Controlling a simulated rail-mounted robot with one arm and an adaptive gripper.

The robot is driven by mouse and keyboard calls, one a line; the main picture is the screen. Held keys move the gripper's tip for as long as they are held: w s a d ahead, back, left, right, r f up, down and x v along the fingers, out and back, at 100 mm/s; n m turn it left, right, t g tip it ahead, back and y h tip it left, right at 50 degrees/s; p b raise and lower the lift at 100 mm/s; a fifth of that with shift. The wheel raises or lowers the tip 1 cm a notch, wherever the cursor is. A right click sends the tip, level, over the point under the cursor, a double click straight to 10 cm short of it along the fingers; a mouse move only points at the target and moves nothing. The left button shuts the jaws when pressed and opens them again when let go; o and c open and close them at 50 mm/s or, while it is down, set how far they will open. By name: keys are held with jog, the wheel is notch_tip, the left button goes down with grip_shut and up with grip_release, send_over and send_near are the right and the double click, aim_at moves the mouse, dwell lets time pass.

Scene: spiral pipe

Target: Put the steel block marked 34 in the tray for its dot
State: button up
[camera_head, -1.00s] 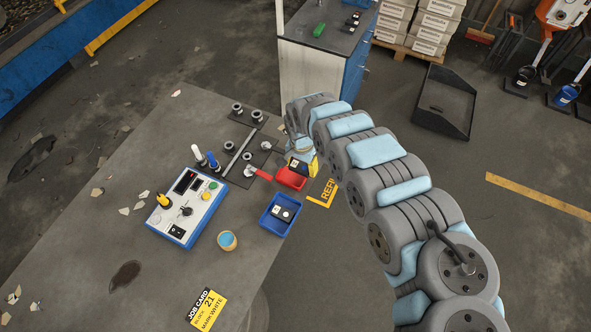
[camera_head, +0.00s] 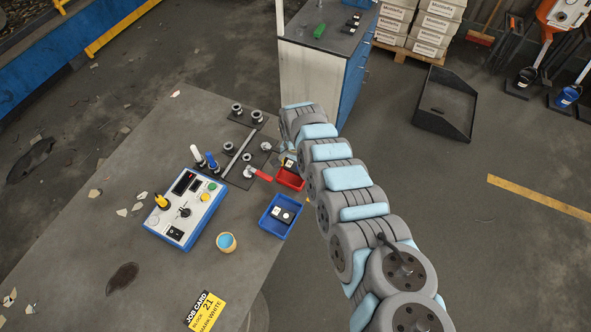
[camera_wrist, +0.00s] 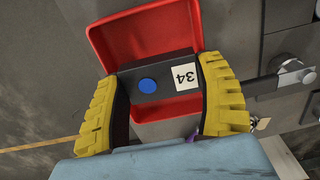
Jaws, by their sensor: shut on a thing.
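The steel block (camera_wrist: 152,83) is dark, with a white label reading 34 and a blue dot on its top. My gripper (camera_wrist: 160,100), with yellow ridged fingers, is shut on its two ends in the wrist view. The red tray (camera_wrist: 112,35) lies beneath the block; whether they touch I cannot tell. In the head view the red tray (camera_head: 291,181) is at the table's right edge, and my gripper (camera_head: 286,160) is at its far end, mostly hidden by my arm. The blue tray (camera_head: 268,224) stands nearer and holds a dark block with a white label.
A control box (camera_head: 186,210) with knobs stands left of the blue tray. A small cup (camera_head: 227,243) and a yellow job card (camera_head: 205,312) lie nearer. A dark pipe fixture (camera_head: 240,150) with a red handle (camera_head: 263,176) is beside the red tray. The near table is mostly clear.

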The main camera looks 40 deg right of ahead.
aim_at(296, 168)
jog(key=shift+o, duration=0.4)
jog(key=shift+f, duration=0.85)
jog(key=shift+c, duration=0.4)
jog(key=o, duration=1)
jog(key=shift+s+f, duration=0.1)
jog(key=shift+c, duration=0.2)
jog(key=shift+o, duration=1.3)
jog(key=shift+s+f, duration=0.15)
jog(key=shift+s, duration=0.35)
jog(key=shift+w+a, duration=0.1)
jog(key=shift+w, duration=0.1)
jog(key=shift+r, duration=0.65)
notch_tip(296, 168, up, 11)
jog(key=p, duration=0.1)
jog(key=shift+w, duration=0.15)
jog(key=shift+r, duration=0.1)
